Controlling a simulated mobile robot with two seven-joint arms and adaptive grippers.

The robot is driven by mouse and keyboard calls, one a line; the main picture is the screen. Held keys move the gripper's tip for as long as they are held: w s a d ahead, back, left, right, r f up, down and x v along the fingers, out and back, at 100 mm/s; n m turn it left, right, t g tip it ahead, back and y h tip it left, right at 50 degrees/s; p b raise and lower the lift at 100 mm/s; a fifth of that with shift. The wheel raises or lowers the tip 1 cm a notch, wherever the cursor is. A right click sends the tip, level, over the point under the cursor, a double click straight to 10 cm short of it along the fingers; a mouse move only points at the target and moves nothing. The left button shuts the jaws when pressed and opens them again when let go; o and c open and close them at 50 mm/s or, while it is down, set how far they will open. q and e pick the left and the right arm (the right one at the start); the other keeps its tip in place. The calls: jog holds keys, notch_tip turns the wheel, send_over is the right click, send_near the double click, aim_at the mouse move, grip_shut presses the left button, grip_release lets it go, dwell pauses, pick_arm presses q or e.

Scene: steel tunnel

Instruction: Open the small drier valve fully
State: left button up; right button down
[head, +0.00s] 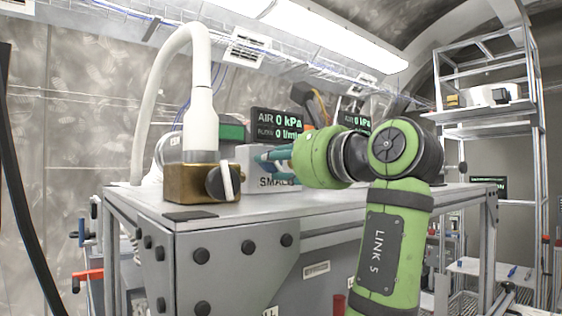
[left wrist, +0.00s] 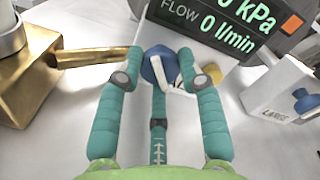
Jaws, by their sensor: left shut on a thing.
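The small drier valve is a blue knob (left wrist: 150,72) with a white pointer bar, seen in the left wrist view. It sits on a white box marked SMALL (head: 262,184) in the head view, where the knob is hidden behind my fingers. My left gripper (head: 270,158) has teal fingers, which also show in the left wrist view (left wrist: 160,66). They are closed around the blue knob, with one finger on each side and one below. The pointer is tilted slightly from upright in the wrist view. My right gripper is not in view.
A brass block (head: 190,184) with a black knob and white hose stands left of the box. A dark display (head: 278,124) behind reads AIR 0 kPa and FLOW 0 l/min. Another white box, marked LARGE (left wrist: 268,112), has its own blue knob. All stand on a grey bench (head: 330,207).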

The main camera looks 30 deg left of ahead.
pick_arm(q)
jog(key=shift+s+r, duration=0.1)
jog(key=shift+r, duration=0.2)
jog(key=o, duration=0.9)
jog(key=shift+o, duration=1.2)
jog(key=shift+a, duration=0.1)
jog(key=shift+a+f, duration=0.15)
jog(key=v, duration=1.1)
jog(key=shift+s+d, duration=0.2)
jog(key=shift+d, duration=0.25)
jog(key=shift+f, duration=0.1)
